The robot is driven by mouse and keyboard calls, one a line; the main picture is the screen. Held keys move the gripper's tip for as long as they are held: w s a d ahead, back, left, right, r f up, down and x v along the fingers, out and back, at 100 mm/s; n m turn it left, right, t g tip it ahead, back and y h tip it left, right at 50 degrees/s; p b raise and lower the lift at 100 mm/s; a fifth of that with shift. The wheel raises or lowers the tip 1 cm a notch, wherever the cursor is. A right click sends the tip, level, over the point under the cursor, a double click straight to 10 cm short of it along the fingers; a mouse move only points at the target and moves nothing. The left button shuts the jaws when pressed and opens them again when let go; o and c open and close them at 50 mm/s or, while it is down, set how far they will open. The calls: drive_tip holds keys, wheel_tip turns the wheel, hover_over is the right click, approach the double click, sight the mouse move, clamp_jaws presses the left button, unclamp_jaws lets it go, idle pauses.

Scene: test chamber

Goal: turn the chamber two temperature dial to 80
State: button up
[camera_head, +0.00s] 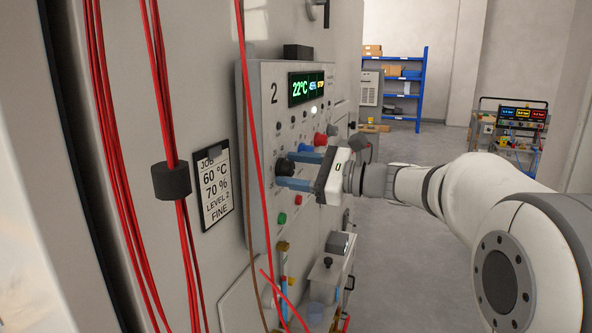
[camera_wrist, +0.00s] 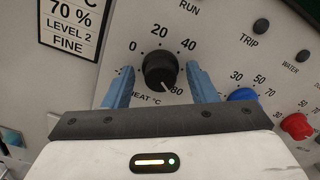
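The chamber two panel (camera_head: 262,119) carries a "2" and a green display (camera_head: 306,88) reading 22°C. Its black heat dial (camera_wrist: 160,71) is marked 0, 20, 40 and 80 where visible; the rest of the scale is hidden behind a finger. The dial's pale pointer line slants to the lower right, at about the 80 mark. The dial also shows in the head view (camera_head: 284,167). My gripper (camera_wrist: 160,78) is open, with its blue fingers on either side of the dial. Gaps show between both fingers and the dial in the wrist view.
A blue knob (camera_wrist: 242,95) and a red knob (camera_wrist: 296,126) sit right of the dial. A job card (camera_head: 215,188) reads 60 °C, 70 %, level 2, fine. Red cables (camera_head: 159,80) hang in front of the chamber. A blue shelf (camera_head: 421,90) stands far behind.

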drive_tip(key=b+v, duration=0.1)
drive_tip(key=v, duration=0.6)
drive_tip(key=shift+s+d+b, duration=0.15)
drive_tip(key=shift+d+b, duration=0.15)
drive_tip(key=shift+d, duration=0.05)
drive_tip(key=s+f+n+g+h, duration=0.4)
drive_tip(key=s+f+n+h, duration=0.3)
drive_tip(key=s+f, duration=0.75)
drive_tip(key=s+d+f+n+h, duration=0.9)
drive_tip(key=f+h, duration=0.1)
drive_tip(key=f, duration=0.2)
drive_tip(key=shift+d+t, duration=0.2)
drive_tip(key=shift+t, duration=0.2)
